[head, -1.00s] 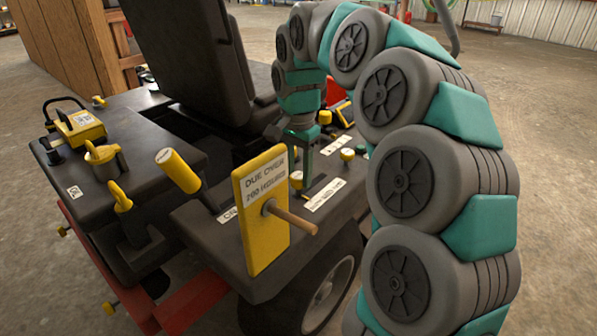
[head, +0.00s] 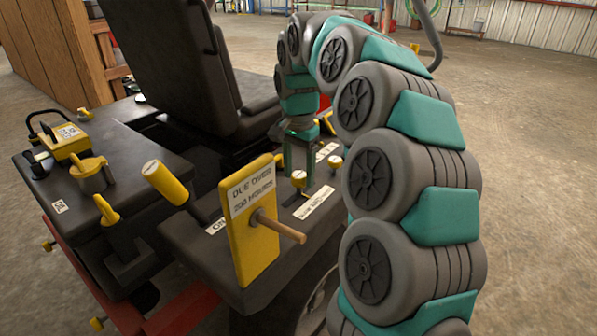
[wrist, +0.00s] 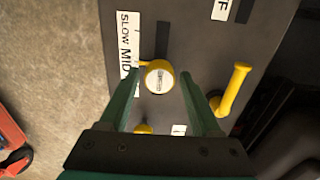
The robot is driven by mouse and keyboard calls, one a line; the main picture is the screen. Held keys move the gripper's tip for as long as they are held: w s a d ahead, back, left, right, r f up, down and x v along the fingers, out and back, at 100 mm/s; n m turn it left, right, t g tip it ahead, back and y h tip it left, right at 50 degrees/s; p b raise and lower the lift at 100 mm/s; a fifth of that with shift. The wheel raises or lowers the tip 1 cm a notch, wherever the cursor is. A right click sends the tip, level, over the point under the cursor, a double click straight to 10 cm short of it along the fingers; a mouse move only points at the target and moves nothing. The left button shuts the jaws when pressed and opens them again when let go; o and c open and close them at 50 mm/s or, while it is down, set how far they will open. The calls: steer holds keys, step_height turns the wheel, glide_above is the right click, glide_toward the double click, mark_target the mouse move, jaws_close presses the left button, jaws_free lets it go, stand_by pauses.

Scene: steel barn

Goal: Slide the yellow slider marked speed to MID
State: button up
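The yellow slider knob (head: 299,177) stands upright over a dark slot in the console, beside a white label strip (head: 316,203). In the wrist view the yellow knob (wrist: 158,78) is beside the word MID on the label strip (wrist: 124,30), slightly past it on the side away from SLOW. The rest of the strip is hidden by a finger. The empty slot runs from the knob toward SLOW. My gripper (wrist: 160,74) is open, one green finger on each side of the knob, with a gap at the right finger.
A yellow lever (wrist: 233,88) stands right of the fingers. Another yellow knob (wrist: 143,128) is partly hidden near my palm. In the head view a yellow tag plate (head: 250,215) with a wooden rod (head: 278,226) stands in front of the slider, and a yellow-handled lever (head: 165,182) to its left.

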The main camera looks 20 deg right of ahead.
mark_target(299, 174)
steer(key=shift+o, duration=0.7)
steer(key=shift+r, duration=3.9)
